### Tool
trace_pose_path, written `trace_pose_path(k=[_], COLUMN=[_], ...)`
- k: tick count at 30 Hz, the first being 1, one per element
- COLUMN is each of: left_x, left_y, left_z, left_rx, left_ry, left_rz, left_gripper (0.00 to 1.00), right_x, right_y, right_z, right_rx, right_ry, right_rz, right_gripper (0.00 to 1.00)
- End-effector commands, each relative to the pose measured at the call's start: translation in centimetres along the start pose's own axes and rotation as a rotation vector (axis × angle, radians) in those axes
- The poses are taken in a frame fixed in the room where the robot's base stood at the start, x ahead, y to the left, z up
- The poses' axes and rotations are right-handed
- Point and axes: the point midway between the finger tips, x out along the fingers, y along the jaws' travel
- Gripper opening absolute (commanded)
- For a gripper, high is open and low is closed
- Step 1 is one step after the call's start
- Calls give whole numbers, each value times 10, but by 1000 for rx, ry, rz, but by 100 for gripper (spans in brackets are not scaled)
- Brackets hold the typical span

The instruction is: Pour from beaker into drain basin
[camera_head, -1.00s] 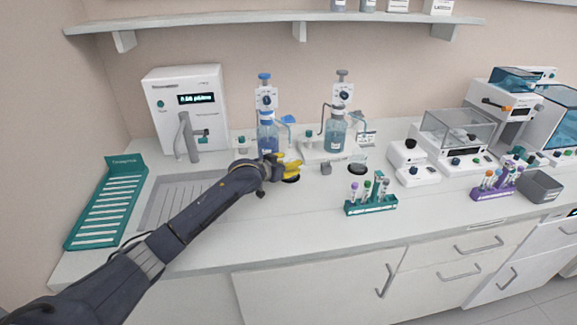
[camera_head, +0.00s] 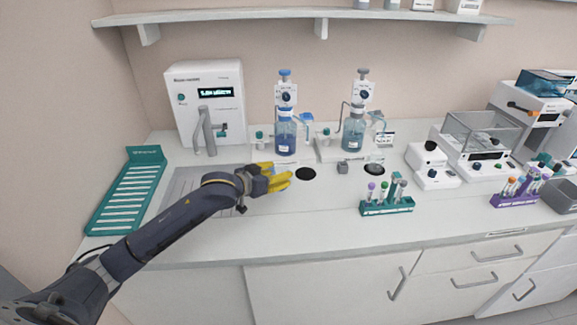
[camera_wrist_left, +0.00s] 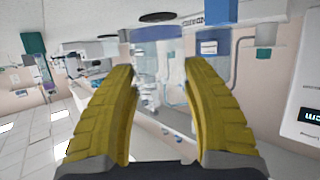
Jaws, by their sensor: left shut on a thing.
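My left gripper (camera_head: 279,177) has yellow fingers and is shut on a clear glass beaker, which shows between the fingers in the left wrist view (camera_wrist_left: 160,62). In the head view the beaker is mostly hidden by the fingers. The gripper is just left of a dark round pad (camera_head: 306,174). The drain basin (camera_head: 182,190) is a grey sunken area in the counter to the left, below the tap, partly covered by my left arm. The beaker is apart from the basin, to its right. I cannot tell its tilt or its contents. My right gripper is not in view.
A white unit with a tap (camera_head: 207,100) stands behind the basin. Two blue dispenser bottles (camera_head: 286,135) (camera_head: 353,133) stand at the back. A teal rack (camera_head: 127,190) is at far left, a teal tube rack (camera_head: 387,207) to the right. The front counter is mostly clear.

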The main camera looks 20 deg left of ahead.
Motion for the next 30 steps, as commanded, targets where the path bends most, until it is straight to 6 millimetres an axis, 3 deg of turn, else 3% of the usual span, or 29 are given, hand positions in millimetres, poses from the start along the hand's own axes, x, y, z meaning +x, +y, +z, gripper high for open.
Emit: trace_pose_path(k=[6,30], left_x=[-22,-62], left_y=[0,34], left_z=[8,23], left_rx=[0,-1], left_ry=[0,-1], left_rz=[0,2], left_gripper=[28,28], right_x=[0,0], right_y=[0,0], right_z=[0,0], right_rx=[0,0], right_ry=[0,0], right_rz=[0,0], right_gripper=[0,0])
